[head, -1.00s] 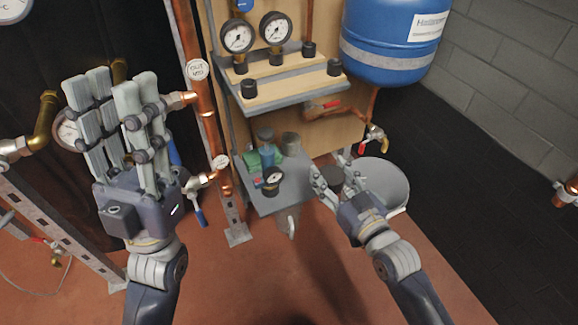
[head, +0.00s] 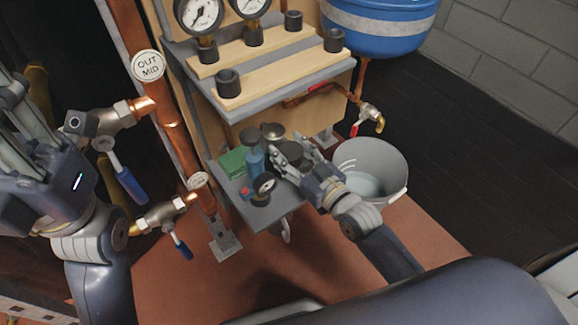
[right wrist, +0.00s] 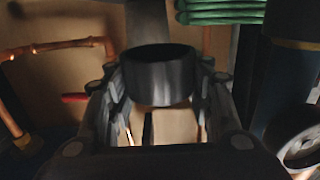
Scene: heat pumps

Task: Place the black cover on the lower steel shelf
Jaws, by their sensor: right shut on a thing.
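The black cover (head: 292,152) is a short dark cylinder. My right gripper (head: 296,161) is shut on it. In the right wrist view the cover (right wrist: 160,80) sits between the fingers. In the head view they appear at the right side of the lower steel shelf (head: 283,209); I cannot tell whether the cover touches it. The shelf's right part is hidden by the gripper. My left gripper (head: 28,115) is at the left edge, cut off by the frame and empty as far as it shows.
The lower shelf holds a green item (head: 233,162), a blue bottle (head: 255,160), a small gauge (head: 264,184) and metal cylinders. A grey bucket (head: 385,160) stands right of the gripper. The upper shelf (head: 262,95), with several black caps, is above. A copper pipe (head: 165,95) rises left.

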